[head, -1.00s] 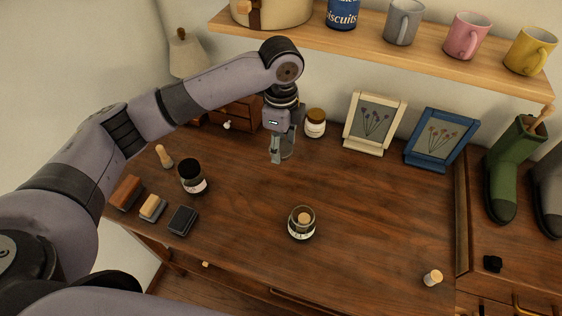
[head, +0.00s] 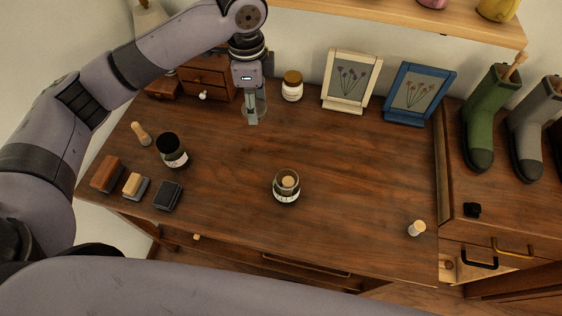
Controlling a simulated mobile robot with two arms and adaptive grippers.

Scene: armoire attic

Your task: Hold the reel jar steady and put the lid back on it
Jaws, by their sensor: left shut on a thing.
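The reel jar (head: 286,193) is a small open glass jar with a pale label. It stands upright near the middle of the brown desk, with a light wooden reel (head: 288,182) inside. My left gripper (head: 252,113) points down over the back of the desk, well behind and left of the jar. It is shut on a small greyish thing, largely hidden by the fingers; I cannot tell what it is. I cannot make out a loose lid for the jar. My right gripper is not in view.
A black-lidded jar (head: 171,150) stands left, near brushes and a dark pad (head: 168,196). A brown-lidded jar (head: 292,86) and two picture frames stand at the back. A small pale spool (head: 416,228) is at front right. The desk around the reel jar is clear.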

